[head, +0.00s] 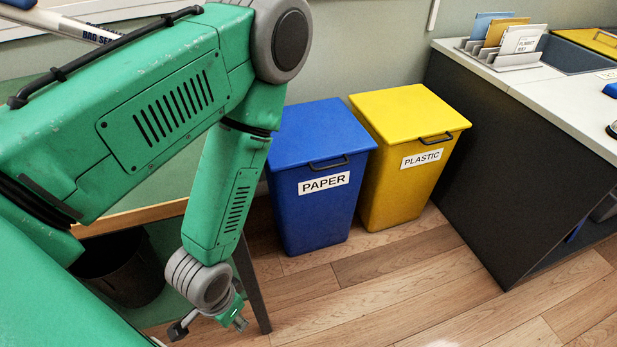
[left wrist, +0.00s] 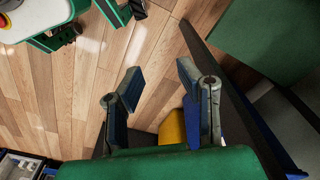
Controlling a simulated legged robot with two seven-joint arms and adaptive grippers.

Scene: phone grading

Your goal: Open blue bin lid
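The blue bin (head: 312,205) stands on the floor in the head view, with a white PAPER label (head: 324,183) on its front. Its blue lid (head: 318,130) is closed, with a dark handle (head: 328,163) at the front edge. My left gripper (head: 212,322) hangs low, in front and to the left of the bin, apart from it. In the left wrist view its two fingers (left wrist: 157,82) are spread with only floor between them. My right gripper is not recognisable in either view.
A yellow bin (head: 400,180) labelled PLASTIC stands right of the blue one, lid closed. A dark cabinet (head: 520,160) is further right. A dark waste basket (head: 120,270) and a table leg (head: 250,285) are near my left arm. The wooden floor (head: 400,285) in front is clear.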

